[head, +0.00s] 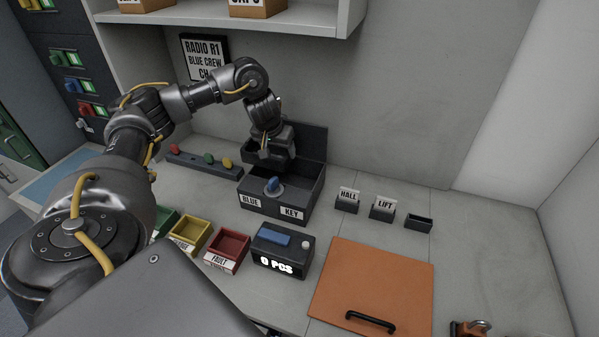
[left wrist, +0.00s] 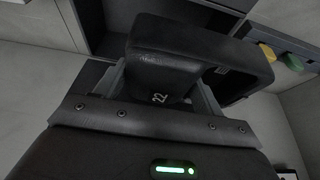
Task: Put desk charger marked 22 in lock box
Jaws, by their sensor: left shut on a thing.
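My left gripper (head: 266,150) is shut on the dark desk charger marked 22 (left wrist: 190,58), whose white number shows between the fingers in the left wrist view. In the head view the charger is a dark block (head: 283,147) that is hard to tell from the gripper. The gripper holds it over the back part of an open dark box labelled BLUE and KEY (head: 267,207), which looks like the lock box. Its lid (head: 312,142) stands up at the back. A blue key-like knob (head: 273,185) sits at its front. Whether the charger touches the box is unclear. My right gripper is not in view.
Left of the box is a strip with coloured knobs (head: 190,162). In front are yellow (head: 190,232) and red (head: 228,245) trays and a 0 PCS counter (head: 282,250). Small HALL (head: 347,201) and LIFT (head: 383,208) holders stand right. An orange board (head: 372,285) lies at front right.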

